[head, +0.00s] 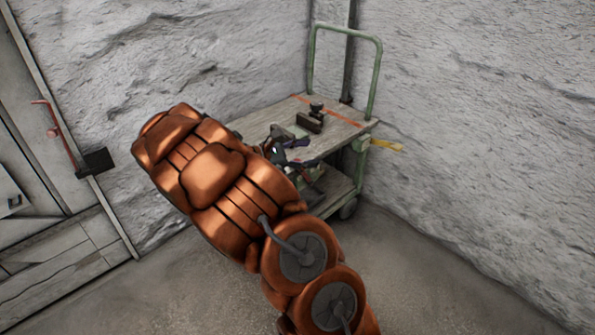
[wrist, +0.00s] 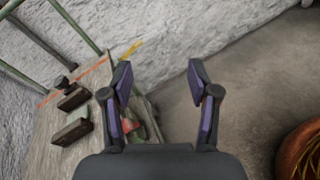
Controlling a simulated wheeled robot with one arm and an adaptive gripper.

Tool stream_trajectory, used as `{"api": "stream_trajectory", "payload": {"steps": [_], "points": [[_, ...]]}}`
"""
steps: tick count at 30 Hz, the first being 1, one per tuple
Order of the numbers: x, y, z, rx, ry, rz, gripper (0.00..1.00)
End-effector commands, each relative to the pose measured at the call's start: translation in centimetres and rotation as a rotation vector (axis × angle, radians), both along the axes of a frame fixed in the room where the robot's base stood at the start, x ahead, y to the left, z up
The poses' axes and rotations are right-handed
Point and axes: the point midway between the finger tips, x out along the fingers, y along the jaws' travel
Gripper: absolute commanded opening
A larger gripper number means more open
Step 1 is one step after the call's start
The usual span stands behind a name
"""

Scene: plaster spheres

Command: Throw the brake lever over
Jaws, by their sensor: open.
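A short yellow lever (head: 386,145) sticks out from the right side of a green-framed cart (head: 352,128), just below its deck; I take it for the brake lever. In the wrist view the yellow lever (wrist: 131,49) shows at the deck's edge, beyond the left finger. My gripper (wrist: 159,80) is open, with nothing between its fingers. In the head view my gripper (head: 294,150) is over the near part of the cart, left of the lever and apart from it. My copper arm hides the cart's near left part.
Dark blocks, one with a knob (head: 316,107), stand on the wooden deck near an orange stripe. The cart's tall green handle rises at the back. Rough pale walls stand close behind and right. A red lever (head: 56,132) is on the door at left. The floor at right is clear.

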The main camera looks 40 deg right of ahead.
Motion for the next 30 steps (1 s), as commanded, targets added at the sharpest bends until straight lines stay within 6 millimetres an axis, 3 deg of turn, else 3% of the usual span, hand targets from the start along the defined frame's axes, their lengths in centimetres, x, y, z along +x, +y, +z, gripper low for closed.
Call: {"api": "stream_trajectory", "payload": {"steps": [1,9,13,18,22,30], "points": [[1.4,-0.6,-2.4,-0.014,0.05,0.033,0.6],[8.7,-2.0,-10.1,-0.084,0.268,0.225,0.6],[11.1,-1.9,-13.2,-0.1,0.341,0.296,0.6],[12.8,-1.8,-15.2,-0.111,0.385,0.346,0.6],[13.1,-2.2,-15.6,-0.113,0.394,0.355,0.6],[12.9,-5.8,-15.5,-0.113,0.394,0.351,0.6]]}}
